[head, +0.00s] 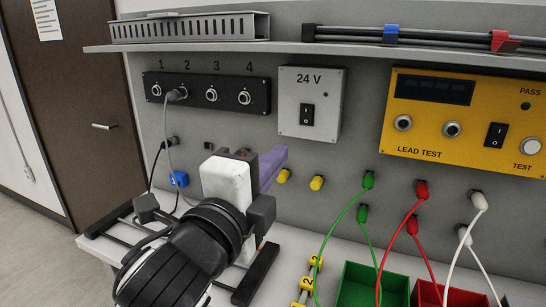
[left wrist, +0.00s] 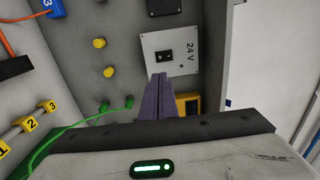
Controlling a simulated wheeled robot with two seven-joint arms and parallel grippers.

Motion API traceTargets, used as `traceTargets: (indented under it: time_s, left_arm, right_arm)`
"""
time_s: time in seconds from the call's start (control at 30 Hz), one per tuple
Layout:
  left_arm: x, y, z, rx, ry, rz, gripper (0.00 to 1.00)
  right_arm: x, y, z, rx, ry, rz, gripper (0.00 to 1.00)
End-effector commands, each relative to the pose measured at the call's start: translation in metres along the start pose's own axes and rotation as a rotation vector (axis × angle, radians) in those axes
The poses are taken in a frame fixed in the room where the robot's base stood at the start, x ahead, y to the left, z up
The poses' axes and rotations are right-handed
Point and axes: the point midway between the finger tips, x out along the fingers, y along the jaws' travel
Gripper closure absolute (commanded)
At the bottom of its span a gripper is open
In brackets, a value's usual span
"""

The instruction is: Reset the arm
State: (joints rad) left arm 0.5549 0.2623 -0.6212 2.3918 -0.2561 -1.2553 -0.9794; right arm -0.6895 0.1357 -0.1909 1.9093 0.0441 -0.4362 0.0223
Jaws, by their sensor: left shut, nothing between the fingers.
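My left arm comes in from the lower left in the head view. Its gripper (head: 271,166) has purple fingers that point toward the grey back panel, just above the yellow plugs. The fingers are closed together with nothing between them. In the left wrist view the shut left gripper (left wrist: 156,82) points toward the 24 V box (left wrist: 172,50). The same 24 V box (head: 310,103) stands above and right of the gripper in the head view. My right gripper is in neither view.
Yellow plugs (head: 316,183) and green plugs (head: 368,180) stick out of the panel near the gripper. A black socket strip (head: 229,95) has one grey plug in socket 2. A yellow lead tester (head: 465,115) is at right. A green bin (head: 358,272) stands on the bench.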

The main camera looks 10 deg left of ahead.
Motion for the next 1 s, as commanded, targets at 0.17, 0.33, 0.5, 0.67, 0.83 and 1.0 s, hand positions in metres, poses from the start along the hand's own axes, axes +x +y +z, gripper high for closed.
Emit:
traceTargets:
  time_s: [0.17, 0.33, 0.5, 0.67, 0.83, 1.0]
  left_arm:
    - [-0.001, 0.010, 0.003, -0.031, -0.007, 0.026, 1.00]
    - [-0.014, 0.086, 0.023, -0.269, -0.074, 0.214, 1.00]
    - [-0.063, 0.203, 0.050, -0.635, -0.257, 0.493, 1.00]
    - [-0.133, 0.292, 0.066, -0.923, -0.488, 0.704, 1.00]
    - [-0.208, 0.353, 0.075, -1.127, -0.734, 0.853, 1.00]
    - [-0.278, 0.390, 0.078, -1.264, -0.963, 0.948, 1.00]
  right_arm:
    - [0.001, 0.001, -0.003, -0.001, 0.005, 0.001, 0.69]
    - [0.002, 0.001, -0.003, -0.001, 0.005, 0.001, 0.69]
    - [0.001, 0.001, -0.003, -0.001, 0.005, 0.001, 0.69]
    - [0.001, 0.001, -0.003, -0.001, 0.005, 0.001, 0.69]
    - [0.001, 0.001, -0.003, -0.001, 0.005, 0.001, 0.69]
    - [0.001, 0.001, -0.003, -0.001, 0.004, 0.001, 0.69]
